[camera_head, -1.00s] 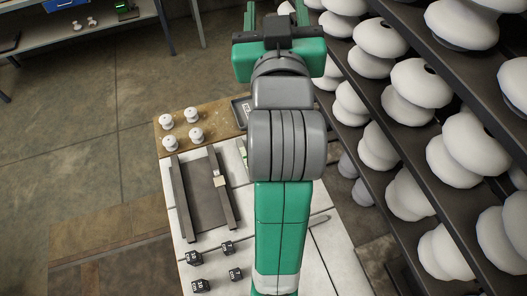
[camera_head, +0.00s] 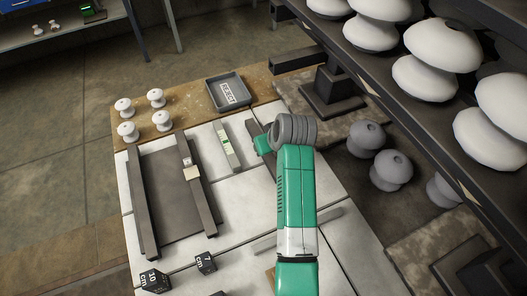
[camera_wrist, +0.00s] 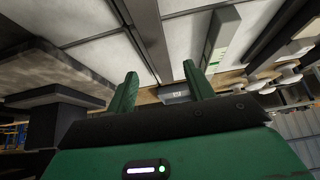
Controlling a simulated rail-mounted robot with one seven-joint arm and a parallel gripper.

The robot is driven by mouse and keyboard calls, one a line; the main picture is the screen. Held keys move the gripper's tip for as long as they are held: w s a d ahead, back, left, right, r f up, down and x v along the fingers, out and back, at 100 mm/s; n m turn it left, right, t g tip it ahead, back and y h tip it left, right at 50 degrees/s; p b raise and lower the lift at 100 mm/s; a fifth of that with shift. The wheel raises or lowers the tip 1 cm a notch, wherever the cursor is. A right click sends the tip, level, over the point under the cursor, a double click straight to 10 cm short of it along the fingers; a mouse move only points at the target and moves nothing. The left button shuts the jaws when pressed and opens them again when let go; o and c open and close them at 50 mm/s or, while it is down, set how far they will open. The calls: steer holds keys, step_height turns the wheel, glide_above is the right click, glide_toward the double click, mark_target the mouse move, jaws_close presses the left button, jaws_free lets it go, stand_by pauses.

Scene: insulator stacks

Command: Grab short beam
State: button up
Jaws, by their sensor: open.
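My gripper (camera_wrist: 162,85) shows in the wrist view with its two green fingers apart and nothing between the tips. In the head view its end is mostly hidden behind my arm's grey joint. A dark beam (camera_head: 254,130) lies on the white table beside my arm, partly hidden by it. In the wrist view this beam (camera_wrist: 146,28) runs away beyond the gap between the fingers, apart from them. Two longer dark beams, left (camera_head: 147,206) and right (camera_head: 203,198), flank a dark plate. I cannot tell for certain which is the short beam.
A level with green marks (camera_head: 229,145) lies between the right long beam and the dark beam. A reject tray (camera_head: 246,101) and several white insulators (camera_head: 157,97) stand at the back. Black weight cubes (camera_head: 205,262) are in front. Racks of insulators (camera_head: 445,50) rise at right.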

steer(key=shift+x, duration=0.95)
steer(key=b+x, duration=0.3)
steer(key=x, duration=0.1)
steer(key=shift+s+d+f+b, duration=0.15)
steer(key=shift+f+b, duration=0.05)
steer(key=shift+b, duration=0.1)
steer(key=shift+w+f, duration=0.3)
steer(key=shift+w, duration=0.05)
steer(key=shift+r, duration=0.1)
jaws_close()
